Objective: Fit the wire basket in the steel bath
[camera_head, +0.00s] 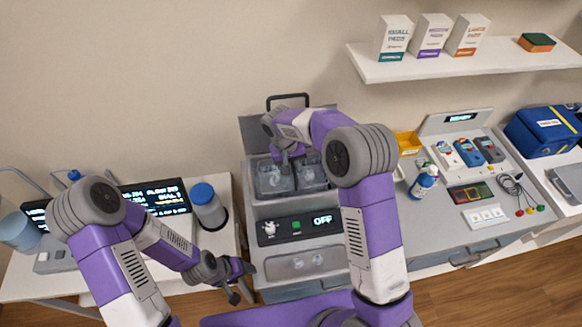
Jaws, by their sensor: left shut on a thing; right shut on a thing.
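The steel bath (253,207) is a grey unit with an open top, a raised lid behind it and a front panel reading OFF. The wire basket (274,180) shows as a dark, see-through, two-part shape in the opening; whether it is fully seated I cannot tell. My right gripper (284,158) reaches over the bath from behind my arm and is shut on the basket's upper part; my arm hides some of it. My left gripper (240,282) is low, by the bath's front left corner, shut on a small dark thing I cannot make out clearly.
A blue-capped bottle (208,210) and a display unit (165,198) stand on the left table. A shelf (470,66) with boxes hangs above.

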